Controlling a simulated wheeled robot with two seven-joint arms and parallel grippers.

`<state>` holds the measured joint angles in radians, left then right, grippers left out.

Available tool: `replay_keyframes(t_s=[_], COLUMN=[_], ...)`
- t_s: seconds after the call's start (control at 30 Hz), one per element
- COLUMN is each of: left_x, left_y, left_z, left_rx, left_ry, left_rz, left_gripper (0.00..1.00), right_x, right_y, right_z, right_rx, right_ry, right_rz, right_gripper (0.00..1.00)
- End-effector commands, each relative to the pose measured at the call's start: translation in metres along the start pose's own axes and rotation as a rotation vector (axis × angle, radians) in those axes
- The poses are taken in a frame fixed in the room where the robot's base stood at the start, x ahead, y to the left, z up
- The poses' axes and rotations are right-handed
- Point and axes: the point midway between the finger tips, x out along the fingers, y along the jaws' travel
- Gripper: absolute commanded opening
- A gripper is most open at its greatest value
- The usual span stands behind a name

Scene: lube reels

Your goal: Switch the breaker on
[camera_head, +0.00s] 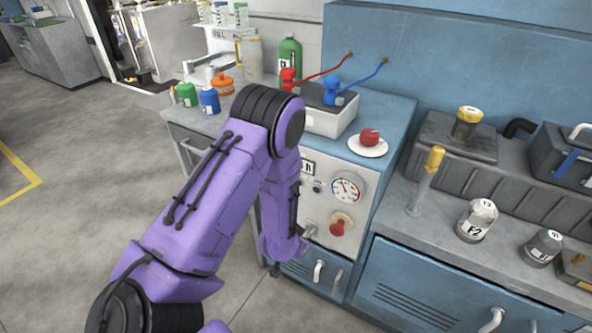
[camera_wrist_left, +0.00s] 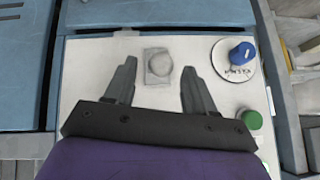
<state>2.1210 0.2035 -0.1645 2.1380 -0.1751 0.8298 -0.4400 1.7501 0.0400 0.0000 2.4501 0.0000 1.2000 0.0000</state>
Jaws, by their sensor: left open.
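In the left wrist view, a small grey plate with a rounded grey knob or lever (camera_wrist_left: 159,63), possibly the breaker, is on a pale panel (camera_wrist_left: 92,72). My left gripper (camera_wrist_left: 159,85) is open, one finger on each side of the lower part of this fitting, with nothing held. I cannot tell the distance to the panel or the on/off position. In the head view my purple left arm crosses the middle and hides most of its gripper and part of the cabinet front. My right gripper is not in view.
The wrist view also shows a blue knob on a white dial (camera_wrist_left: 247,68) and a green button (camera_wrist_left: 252,120) right of the fingers. In the head view, a gauge (camera_head: 347,190) and a red knob (camera_head: 337,228) are close to my arm. Jars (camera_head: 477,220) stand on the right bench.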

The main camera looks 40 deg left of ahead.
Motion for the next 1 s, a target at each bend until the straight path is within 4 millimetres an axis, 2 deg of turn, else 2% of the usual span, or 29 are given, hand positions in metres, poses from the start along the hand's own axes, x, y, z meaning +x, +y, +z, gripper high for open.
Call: replay_keyframes(t_s=[0.03,0.1,0.27,0.83,0.9,0.97,1.0], left_x=[-0.013,-0.027,-0.044,-0.046,-0.046,-0.05,-0.057], left_y=[0.0,0.0,0.0,0.0,-0.002,-0.004,0.002], left_z=[-0.002,-0.001,0.0,0.0,-0.002,-0.003,0.012], left_rx=[0.001,0.001,0.001,-0.002,-0.053,-0.188,-0.309], left_ry=[0.001,0.001,-0.001,-0.001,0.012,0.042,0.035], left_rz=[0.0,0.0,0.0,0.0,-0.008,-0.034,-0.053], left_gripper=[0.55,0.55,0.55,0.55,0.55,0.55,0.55], right_x=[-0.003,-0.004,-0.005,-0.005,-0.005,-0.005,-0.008], right_y=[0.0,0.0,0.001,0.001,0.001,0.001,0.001], right_z=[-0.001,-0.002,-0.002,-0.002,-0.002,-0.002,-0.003], right_rx=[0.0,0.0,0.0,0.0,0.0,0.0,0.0], right_ry=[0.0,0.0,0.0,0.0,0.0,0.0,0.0], right_rz=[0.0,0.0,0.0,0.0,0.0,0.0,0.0], right_gripper=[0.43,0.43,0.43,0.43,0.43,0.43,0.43])
